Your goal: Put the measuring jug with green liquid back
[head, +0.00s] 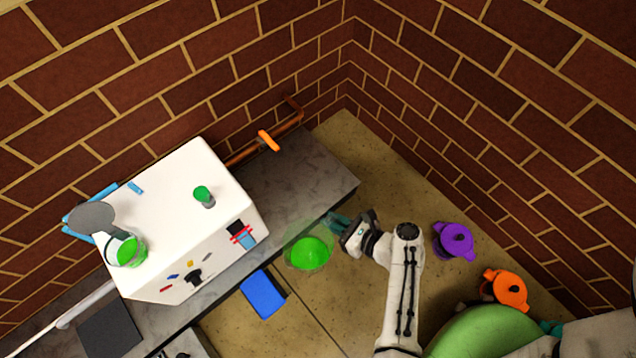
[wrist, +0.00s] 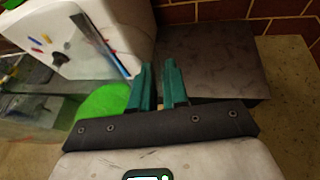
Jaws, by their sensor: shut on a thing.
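The measuring jug with green liquid (head: 308,253) is clear-walled and hangs in front of the grey counter, left of my gripper (head: 338,222). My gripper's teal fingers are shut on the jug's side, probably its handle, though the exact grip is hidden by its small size. In the wrist view my gripper (wrist: 159,80) shows its two teal fingers close together, and the green liquid (wrist: 100,105) lies to their left behind the clear wall. Whether the jug is quite level I cannot tell.
A white box (head: 185,220) stands on the grey counter (head: 300,180), bearing a small green container (head: 203,196) and a clear vessel with green contents (head: 126,250). The counter right of the box is bare. A blue object (head: 263,293), purple pot (head: 455,241) and orange pot (head: 508,289) are nearby.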

